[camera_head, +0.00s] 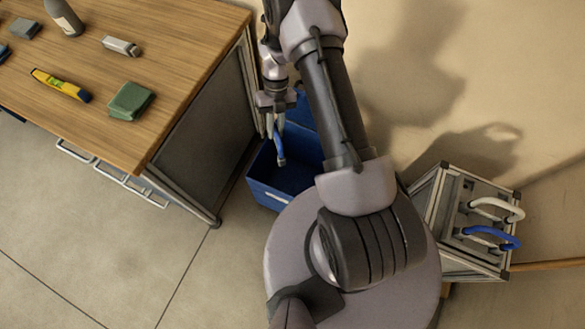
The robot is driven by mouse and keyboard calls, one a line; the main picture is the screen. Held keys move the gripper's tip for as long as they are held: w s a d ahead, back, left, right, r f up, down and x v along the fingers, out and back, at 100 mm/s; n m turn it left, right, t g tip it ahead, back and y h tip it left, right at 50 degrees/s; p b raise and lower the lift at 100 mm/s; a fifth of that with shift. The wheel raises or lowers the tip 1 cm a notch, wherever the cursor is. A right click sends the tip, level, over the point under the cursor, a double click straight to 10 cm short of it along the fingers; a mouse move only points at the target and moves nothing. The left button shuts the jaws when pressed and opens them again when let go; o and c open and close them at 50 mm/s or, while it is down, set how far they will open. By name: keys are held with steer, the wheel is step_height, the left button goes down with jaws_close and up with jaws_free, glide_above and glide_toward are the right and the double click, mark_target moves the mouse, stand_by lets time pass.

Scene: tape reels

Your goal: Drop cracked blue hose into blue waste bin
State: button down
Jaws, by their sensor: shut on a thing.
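My gripper (272,128) points down over the blue waste bin (268,192), which stands on the floor beside the wooden workbench. The gripper is shut on a short blue hose (279,143) with a pale end, which hangs down over the bin's opening. I cannot make out a crack at this size. The hose's upper part is partly hidden by the fingers. My arm covers the right side of the bin. The part of the bin's inside that shows looks empty.
The workbench (190,60) fills the upper left, close to the bin, and holds a yellow tool (62,85), a green block (130,101) and a bottle (64,18). At right a metal-framed stand (445,225) carries a white hose (500,207) and another blue hose (490,236). The lower-left floor is clear.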

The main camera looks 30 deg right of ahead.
steer(key=d+f+m+t+b, duration=0.2)
steer(key=d+f+m+t, duration=0.2)
steer(key=f+m, duration=0.6)
steer(key=d+f+m+t+b, duration=0.1)
steer(key=d+f+m+t, duration=0.2)
steer(key=f+m, duration=0.6)
steer(key=shift+d+f+m+t+y+b, duration=0.4)
steer(key=shift+d+m, duration=0.2)
steer(key=shift+d, duration=0.1)
steer(key=c, duration=1.3)
jaws_free()
steer(key=shift+r, duration=0.1)
steer(key=p+v, duration=0.6)
steer(key=v, duration=1.1)
steer(key=shift+p, duration=0.4)
